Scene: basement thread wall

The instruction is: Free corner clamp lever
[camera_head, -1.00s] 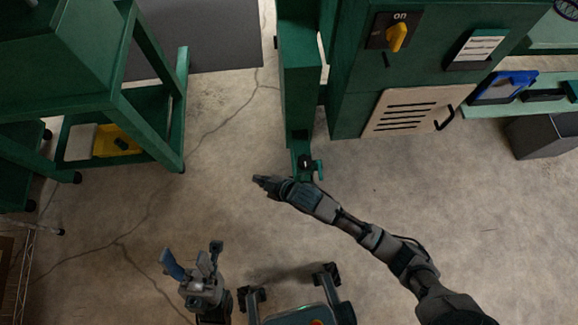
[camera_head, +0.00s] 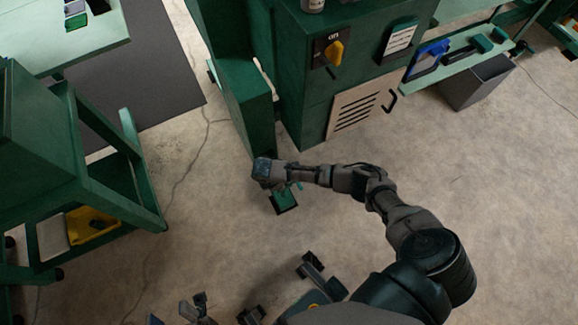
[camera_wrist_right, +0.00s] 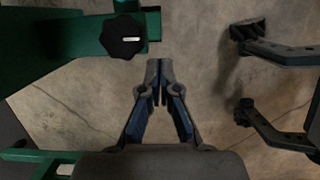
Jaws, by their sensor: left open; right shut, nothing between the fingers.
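A black knob (camera_wrist_right: 124,37) with a small white mark sits on a green bar in the right wrist view. In the head view the right gripper and wrist cover the knob. My left gripper (camera_head: 193,310) is open and empty at the bottom edge of the head view, partly cut off, far from the foot.
A green cabinet (camera_head: 290,80) with a yellow switch (camera_head: 334,52) and vented panel (camera_head: 355,108) stands behind the foot. A green cart (camera_head: 75,180) holding a yellow item (camera_head: 90,226) is at left. A grey bin (camera_head: 477,82) is at right. The floor right of the foot is clear.

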